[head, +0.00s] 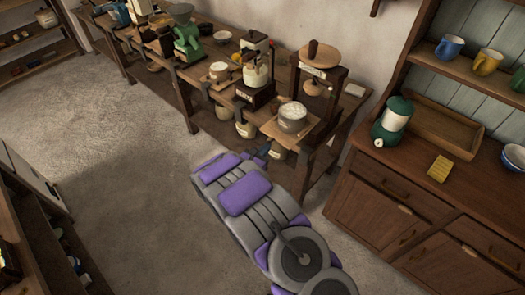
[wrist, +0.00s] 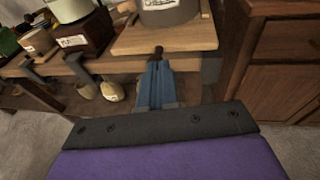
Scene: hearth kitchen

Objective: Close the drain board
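The drain board looks to be the pale wooden board (head: 271,128) jutting out from the front of the long workbench, with a light grey pot (head: 293,120) standing on it. In the wrist view the board (wrist: 185,38) fills the top middle, with the pot's labelled side (wrist: 168,13) above it. My gripper (wrist: 158,52) points at the board's front edge from just in front; its narrow blue fingers meet at a dark tip and look shut. In the head view my gripper (head: 264,151) is low, near the board's edge. I cannot tell whether it touches the board.
The workbench (head: 215,98) carries several jars and a green grinder (head: 187,42). Open floor (head: 130,170) lies to the left.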

